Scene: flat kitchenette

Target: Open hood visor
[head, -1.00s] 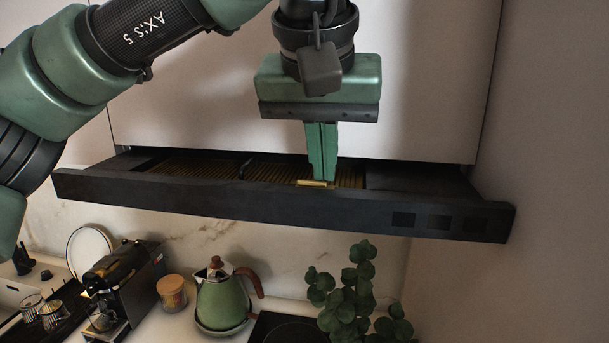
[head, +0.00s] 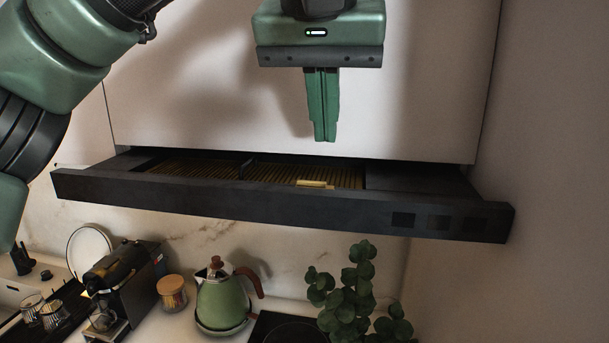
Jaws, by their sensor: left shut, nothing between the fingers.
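The dark hood visor (head: 250,200) is pulled out from under the white cabinet, like a shallow drawer. Its top is exposed, with ribbed brownish filter panels (head: 195,168) and a small brass-coloured tab (head: 314,184) near the front edge. Dark square markings show on the right of its front face. My left gripper (head: 324,139) points down above the visor, in front of the cabinet face. Its green fingers are shut and empty, with a gap between the tips and the visor. My right gripper is not in view.
The white cabinet front (head: 420,90) is behind my gripper, and a wall (head: 560,120) stands at the right. Below are a green kettle (head: 222,305), a coffee machine (head: 125,285), a wooden-lidded jar (head: 172,292), a leafy plant (head: 350,295) and a dark hob (head: 280,329).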

